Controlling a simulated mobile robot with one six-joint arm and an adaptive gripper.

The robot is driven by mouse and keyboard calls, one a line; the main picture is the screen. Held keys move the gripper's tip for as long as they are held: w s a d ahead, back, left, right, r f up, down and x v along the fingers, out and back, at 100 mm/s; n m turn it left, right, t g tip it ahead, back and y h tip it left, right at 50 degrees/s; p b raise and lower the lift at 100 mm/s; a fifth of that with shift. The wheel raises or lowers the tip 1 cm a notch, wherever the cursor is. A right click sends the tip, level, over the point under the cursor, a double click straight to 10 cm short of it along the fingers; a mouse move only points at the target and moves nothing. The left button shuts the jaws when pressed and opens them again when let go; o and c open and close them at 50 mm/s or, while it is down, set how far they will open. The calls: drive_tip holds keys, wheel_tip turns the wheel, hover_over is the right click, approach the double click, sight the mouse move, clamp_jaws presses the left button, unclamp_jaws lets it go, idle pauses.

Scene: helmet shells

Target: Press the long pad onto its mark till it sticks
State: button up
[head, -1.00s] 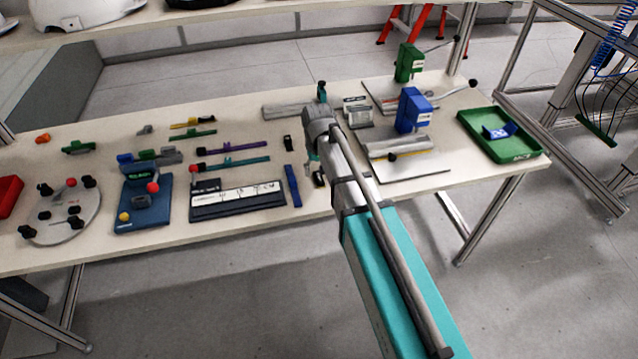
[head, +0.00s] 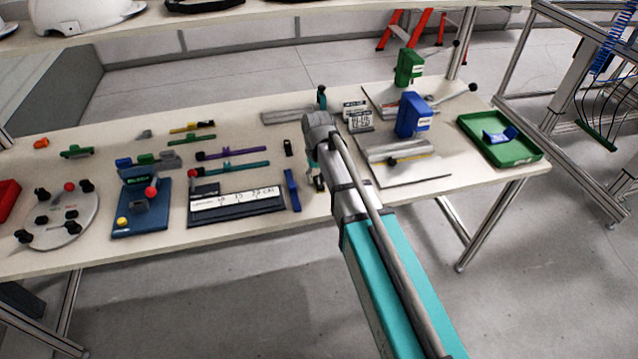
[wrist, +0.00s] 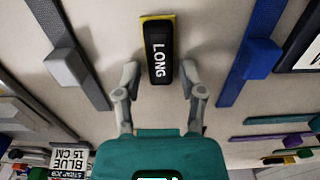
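The long pad (wrist: 160,52) is a black block with LONG in white letters. In the wrist view it lies at upper centre on a yellow mark (wrist: 157,16), which shows as a thin border at its far end and side. My gripper (wrist: 160,78) is open, with one grey finger on each side of the pad's near end. A gap shows between each finger and the pad. In the head view my gripper (head: 317,182) is low over the table's front part, and my arm hides the pad.
A blue strap (wrist: 250,60) with a clip lies right of the pad in the wrist view, and a grey strap (wrist: 68,55) lies left. A ruler board (head: 237,205), blue fixture (head: 141,207) and green tray (head: 498,138) stand on the table (head: 240,245).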

sight(318, 179)
drive_tip(key=c, duration=0.4)
drive_tip(key=shift+o, duration=0.2)
drive_tip(key=shift+r, duration=0.15)
wheel_tip(318, 179, up, 3)
drive_tip(key=p, duration=0.3)
drive_tip(key=s+d+r+p, duration=0.7)
drive_tip(key=s+r+p, duration=0.2)
drive_tip(key=s, duration=0.3)
drive_tip(key=shift+r+p, duration=0.35)
drive_tip(key=shift+p, duration=0.15)
drive_tip(key=shift+d, duration=0.1)
idle(0.4)
